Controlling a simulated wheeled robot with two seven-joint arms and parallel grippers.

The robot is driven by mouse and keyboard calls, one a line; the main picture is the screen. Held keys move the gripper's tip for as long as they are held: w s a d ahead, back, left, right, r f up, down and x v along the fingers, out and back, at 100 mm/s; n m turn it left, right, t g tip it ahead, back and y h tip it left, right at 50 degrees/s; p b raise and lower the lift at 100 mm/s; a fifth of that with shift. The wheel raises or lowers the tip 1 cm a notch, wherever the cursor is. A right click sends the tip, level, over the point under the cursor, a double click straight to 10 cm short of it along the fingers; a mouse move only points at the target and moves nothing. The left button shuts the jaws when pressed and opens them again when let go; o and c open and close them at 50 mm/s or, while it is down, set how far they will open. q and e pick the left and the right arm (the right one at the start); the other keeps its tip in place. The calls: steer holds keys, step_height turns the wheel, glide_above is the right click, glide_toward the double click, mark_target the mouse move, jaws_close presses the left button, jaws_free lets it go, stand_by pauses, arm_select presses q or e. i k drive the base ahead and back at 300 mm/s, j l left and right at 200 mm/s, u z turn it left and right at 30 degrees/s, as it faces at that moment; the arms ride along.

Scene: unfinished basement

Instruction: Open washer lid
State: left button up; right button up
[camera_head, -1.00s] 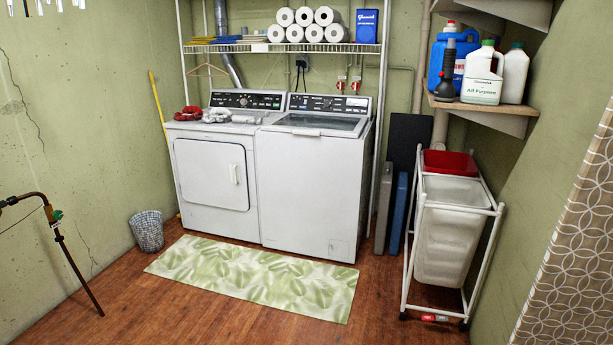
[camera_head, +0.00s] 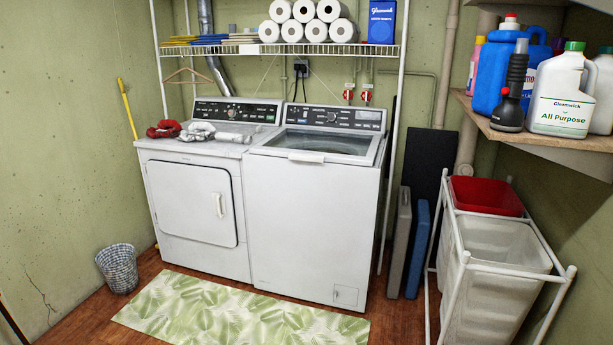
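The washer (camera_head: 312,220) is the white top-loading machine on the right of the pair, against the back wall. Its lid (camera_head: 325,143), with a glass panel, lies shut on top. A white handle (camera_head: 306,157) sits at the lid's front edge. The control panel (camera_head: 334,117) stands behind the lid. The white dryer (camera_head: 197,208) with a front door stands against the washer's left side. Neither of my grippers is in view.
A leaf-pattern mat (camera_head: 237,315) lies on the floor in front. A laundry cart (camera_head: 493,262) and folded boards (camera_head: 408,243) stand right of the washer. A rack shelf (camera_head: 280,49) hangs above. A corner shelf (camera_head: 540,128) holds bottles. A wastebasket (camera_head: 118,268) stands left.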

mark_target(262, 148)
steer(key=i, duration=1.45)
steer(key=i+z, duration=0.15)
steer(key=i, duration=0.25)
steer(key=i+j+z, duration=0.2)
steer(key=i, duration=0.25)
steer(key=i+j+z, duration=0.15)
steer(key=i, duration=0.25)
